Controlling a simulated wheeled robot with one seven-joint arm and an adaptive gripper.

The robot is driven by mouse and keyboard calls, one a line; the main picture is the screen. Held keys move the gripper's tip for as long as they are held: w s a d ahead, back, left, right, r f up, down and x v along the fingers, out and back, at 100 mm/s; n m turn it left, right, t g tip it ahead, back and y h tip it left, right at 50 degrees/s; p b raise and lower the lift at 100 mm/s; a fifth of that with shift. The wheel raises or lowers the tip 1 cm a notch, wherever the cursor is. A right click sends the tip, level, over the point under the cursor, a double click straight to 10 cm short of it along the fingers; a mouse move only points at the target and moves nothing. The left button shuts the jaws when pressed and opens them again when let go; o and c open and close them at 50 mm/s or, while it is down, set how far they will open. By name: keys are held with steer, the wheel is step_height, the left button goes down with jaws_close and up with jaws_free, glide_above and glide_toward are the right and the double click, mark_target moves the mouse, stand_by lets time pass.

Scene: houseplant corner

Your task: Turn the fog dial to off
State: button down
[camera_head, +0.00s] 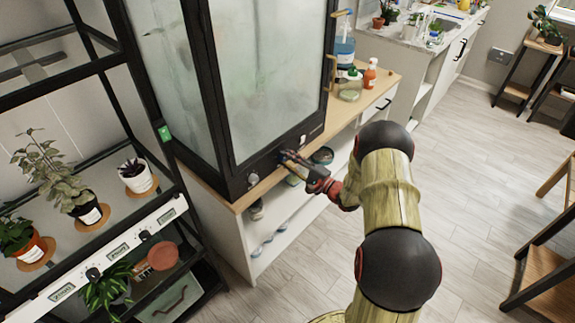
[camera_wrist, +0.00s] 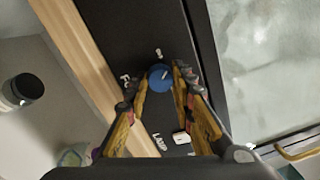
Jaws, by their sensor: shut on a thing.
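The fog dial (camera_wrist: 160,77) is a round blue knob with a pale pointer line, on the black lower panel (camera_wrist: 125,30) of the fogged glass cabinet (camera_head: 262,85). Small white lettering, partly hidden, is beside and above it; I cannot read the dial's setting for sure. My gripper (camera_wrist: 161,80) is shut on the dial, with one yellow-and-black finger on each side in the wrist view. In the head view my gripper (camera_head: 287,157) is at the cabinet's front panel, and it hides the dial.
A white switch (camera_wrist: 181,138) marked LAMP is close to the fingers. A pale round knob (camera_head: 253,179) is at the panel's left. An orange spray bottle (camera_head: 370,76) and a blue bottle (camera_head: 344,50) stand on the wooden top to the right. A plant rack (camera_head: 105,250) stands left.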

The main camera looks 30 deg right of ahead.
steer(key=n+b, duration=0.1)
steer(key=n, duration=0.2)
steer(key=shift+f, duration=0.1)
steer(key=shift+n+b, duration=0.55)
steer(key=shift+n, duration=1.05)
steer(key=shift+y, duration=0.3)
steer(key=c, duration=1.5)
jaws_free()
steer(key=shift+c, duration=0.2)
steer(key=shift+o, duration=0.2)
steer(key=shift+s, duration=0.1)
steer(key=r+v, duration=0.1)
steer(key=v, duration=1)
steer(key=shift+s+d+f, duration=0.2)
steer(key=shift+s, duration=0.2)
